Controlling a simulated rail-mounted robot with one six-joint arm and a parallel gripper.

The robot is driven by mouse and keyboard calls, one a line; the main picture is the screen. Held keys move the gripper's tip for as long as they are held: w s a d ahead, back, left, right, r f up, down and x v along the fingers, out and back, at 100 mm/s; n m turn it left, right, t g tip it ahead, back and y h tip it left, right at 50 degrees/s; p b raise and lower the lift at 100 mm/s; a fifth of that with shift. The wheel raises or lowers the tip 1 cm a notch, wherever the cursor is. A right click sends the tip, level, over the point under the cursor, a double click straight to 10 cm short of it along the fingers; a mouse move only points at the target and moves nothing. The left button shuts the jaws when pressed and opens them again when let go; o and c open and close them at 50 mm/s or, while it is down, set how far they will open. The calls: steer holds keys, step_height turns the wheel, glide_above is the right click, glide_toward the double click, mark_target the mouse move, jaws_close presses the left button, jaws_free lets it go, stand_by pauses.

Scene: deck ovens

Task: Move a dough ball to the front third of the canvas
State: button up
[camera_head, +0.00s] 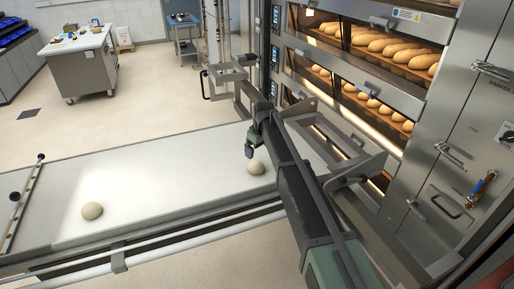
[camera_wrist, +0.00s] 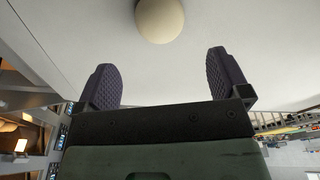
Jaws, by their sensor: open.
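A pale dough ball (camera_head: 256,168) lies on the white canvas (camera_head: 165,180), right beside my gripper (camera_head: 249,153). A second dough ball (camera_head: 92,211) lies alone near the left end of the canvas. In the wrist view my gripper (camera_wrist: 165,75) is open, with its two dark ridged fingers wide apart and nothing between them. One dough ball (camera_wrist: 160,18) shows there just beyond the fingertips, roughly centred between them and cut off by the top edge.
A deck oven (camera_head: 365,75) with several loaves stands at the right. A grey metal frame (camera_head: 335,150) stands between the canvas and the oven. A rail (camera_head: 25,200) crosses the canvas's left end. The canvas between the two balls is clear.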

steer(key=s+d+m, duration=0.3)
steer(key=s+d, duration=0.4)
steer(key=s, duration=0.5)
steer(key=s+d+r+m+h, duration=0.1)
steer(key=s+d+m, duration=0.2)
steer(key=s+d, duration=0.5)
steer(key=s+d+m+g, duration=0.1)
steer(key=s+d+m, duration=0.2)
steer(key=s+d, duration=0.5)
steer(key=s, duration=0.8)
steer(key=shift+s+r+m, duration=0.3)
steer(key=shift+s, duration=0.05)
